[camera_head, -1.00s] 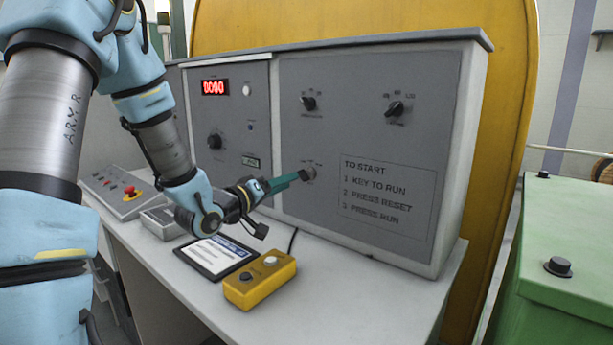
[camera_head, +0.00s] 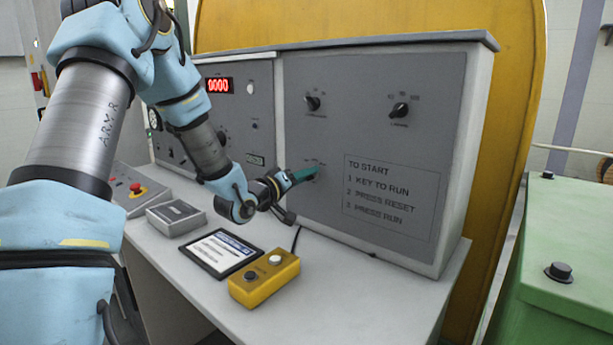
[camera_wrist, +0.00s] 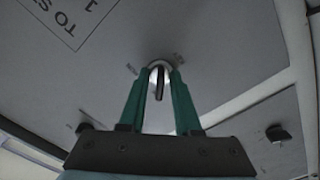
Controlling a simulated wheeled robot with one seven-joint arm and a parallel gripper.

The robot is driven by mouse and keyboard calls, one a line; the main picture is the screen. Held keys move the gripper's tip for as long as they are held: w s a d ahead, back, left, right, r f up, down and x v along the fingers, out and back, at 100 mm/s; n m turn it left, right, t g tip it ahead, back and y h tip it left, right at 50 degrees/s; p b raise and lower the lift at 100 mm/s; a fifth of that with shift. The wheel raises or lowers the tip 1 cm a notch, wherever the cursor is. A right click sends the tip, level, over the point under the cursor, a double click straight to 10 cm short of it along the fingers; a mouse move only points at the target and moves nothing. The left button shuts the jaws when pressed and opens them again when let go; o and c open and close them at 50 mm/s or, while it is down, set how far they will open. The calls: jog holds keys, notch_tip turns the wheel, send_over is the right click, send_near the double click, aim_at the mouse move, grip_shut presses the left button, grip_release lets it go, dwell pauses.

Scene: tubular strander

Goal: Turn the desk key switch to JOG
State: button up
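The key switch (camera_wrist: 153,74) is on the grey desk panel, with a round silver collar and a dark narrow key (camera_wrist: 159,84) in the wrist view. Its small labels are too blurred to read. My gripper (camera_wrist: 161,72) has two green fingers, one on each side of the switch, with the tips near the collar. A gap shows between the fingers and the key, so they look open around it. In the head view my gripper (camera_head: 312,173) reaches the panel left of the TO START text and mostly hides the switch.
Two black knobs (camera_head: 399,110) sit higher on the panel. Below the arm on the desk are a yellow button box (camera_head: 262,284), a tablet-like card (camera_head: 220,254) and a grey box (camera_head: 176,217). A green cabinet (camera_head: 565,240) stands at right.

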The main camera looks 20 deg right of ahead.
grip_shut()
jog(key=shift+f+b, duration=0.1)
jog(key=shift+b, duration=0.25)
jog(key=m+b, duration=0.3)
jog(key=b, duration=0.1)
jog(key=shift+f+m, duration=0.15)
jog(key=shift+m, duration=0.25)
jog(key=m+b, duration=0.3)
jog(key=b, duration=0.1)
jog(key=shift+m, duration=0.3)
jog(key=shift+m+b, duration=0.6)
jog(key=shift+b, duration=0.25)
jog(key=shift+r, duration=0.25)
jog(key=shift+o, duration=1.8)
grip_release()
